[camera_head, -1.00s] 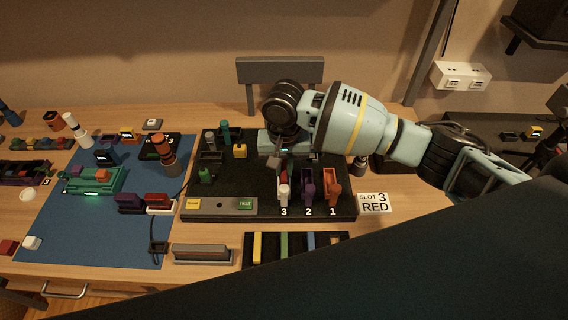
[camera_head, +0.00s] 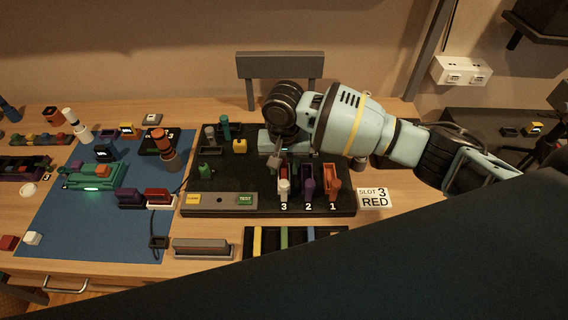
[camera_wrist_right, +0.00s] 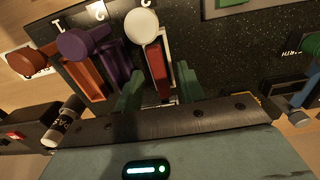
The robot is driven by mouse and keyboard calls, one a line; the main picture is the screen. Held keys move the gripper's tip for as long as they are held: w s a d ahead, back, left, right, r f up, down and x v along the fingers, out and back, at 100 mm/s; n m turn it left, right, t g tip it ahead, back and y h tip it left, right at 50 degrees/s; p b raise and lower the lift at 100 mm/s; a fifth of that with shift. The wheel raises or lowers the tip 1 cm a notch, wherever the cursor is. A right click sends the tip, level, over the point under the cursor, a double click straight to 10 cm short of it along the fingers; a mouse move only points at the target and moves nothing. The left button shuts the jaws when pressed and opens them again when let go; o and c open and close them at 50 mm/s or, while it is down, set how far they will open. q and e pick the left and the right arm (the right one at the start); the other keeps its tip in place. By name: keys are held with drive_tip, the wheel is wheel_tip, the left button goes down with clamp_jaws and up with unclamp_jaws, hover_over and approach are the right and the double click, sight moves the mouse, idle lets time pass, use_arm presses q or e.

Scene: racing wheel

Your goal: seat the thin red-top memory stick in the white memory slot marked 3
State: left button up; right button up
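The white memory slot marked 3 (camera_head: 284,187) stands at the left of a row of three, beside purple slot 2 (camera_head: 308,187) and orange slot 1 (camera_head: 332,187). The wrist view shows the thin red-top stick (camera_wrist_right: 160,80) lying along the white slot (camera_wrist_right: 166,48), between its walls. Whether it is fully down cannot be told. My right gripper (camera_head: 274,162) is at the far end of slot 3. In the wrist view its green fingers (camera_wrist_right: 158,92) are apart, one each side of the stick, with gaps visible. My left gripper is not in view.
A card reading slot 3 red (camera_head: 374,201) lies right of the black board (camera_head: 225,174). A rack with yellow, green and blue sticks (camera_head: 284,240) lies in front. A blue mat (camera_head: 110,236) with several parts is at left. A dark foreground shape hides the lower right.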

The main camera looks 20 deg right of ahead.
sight(284, 169)
drive_tip(key=shift+r, duration=0.1)
wheel_tip(284, 169, up, 8)
drive_tip(key=shift+f, duration=0.2)
idle(0.3)
idle(0.7)
